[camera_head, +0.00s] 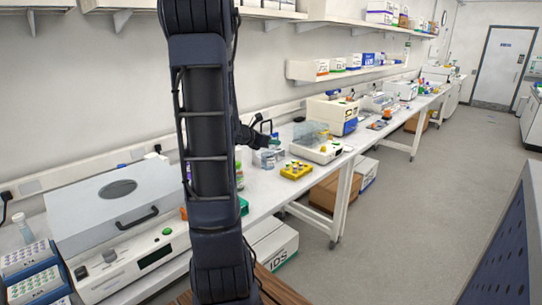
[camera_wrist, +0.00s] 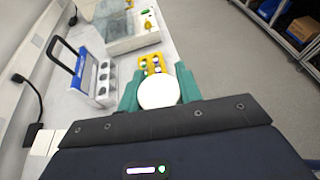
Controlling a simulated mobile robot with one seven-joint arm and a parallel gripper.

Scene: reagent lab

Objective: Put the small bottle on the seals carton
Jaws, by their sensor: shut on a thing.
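My gripper (camera_wrist: 159,78) has green fingers and is shut on the small bottle (camera_wrist: 158,93). In the wrist view only the bottle's round white top shows between the fingers; its body is hidden below. In the head view my gripper (camera_head: 273,139) is partly hidden behind my arm, above the bench near a yellow rack, and the bottle cannot be made out there. I cannot tell which carton is the seals carton; several cartons show, but the labels are mostly too small to read.
The yellow rack (camera_head: 297,170) holds small capped items; it also shows in the wrist view (camera_wrist: 152,64). A blue-and-white holder (camera_wrist: 93,78) with a dark handle stands left of the fingers. A large grey instrument (camera_head: 118,215) fills the near bench. A white carton (camera_head: 276,249) stands below.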

